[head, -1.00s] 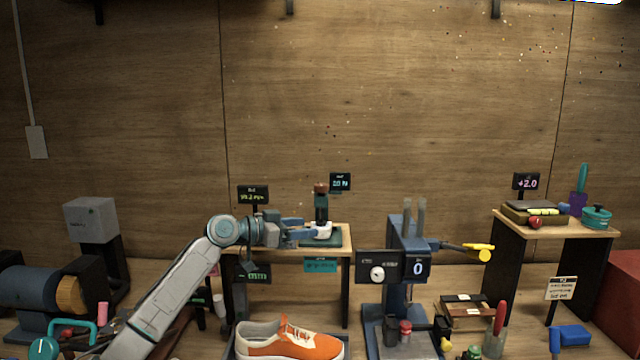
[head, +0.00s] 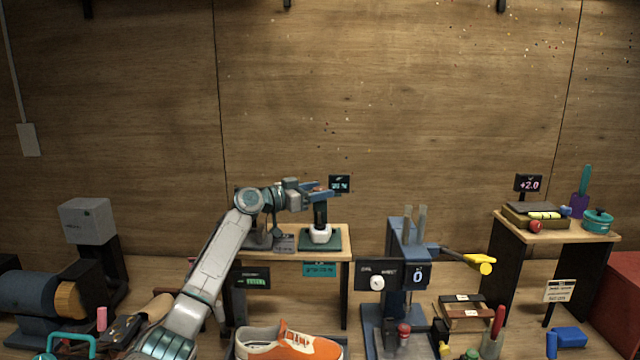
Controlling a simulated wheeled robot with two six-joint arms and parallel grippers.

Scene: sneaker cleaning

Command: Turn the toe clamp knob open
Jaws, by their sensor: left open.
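The toe clamp stands on the small wooden table at centre, with a green base (head: 335,243), a dark upright post (head: 320,213) and a white piece (head: 320,233) at its foot. Its reddish-brown knob (head: 320,189) at the top of the post is mostly hidden by my fingers. My left gripper (head: 322,193) is open at the height of the knob, its blue fingers level and pointing right. Whether the fingers touch the knob cannot be told. My right gripper is not in view.
A small dark display (head: 339,184) stands just behind the knob. An orange sneaker (head: 290,345) lies in front of the table. A blue machine (head: 407,245) with a yellow-ended lever (head: 480,265) stands to the right.

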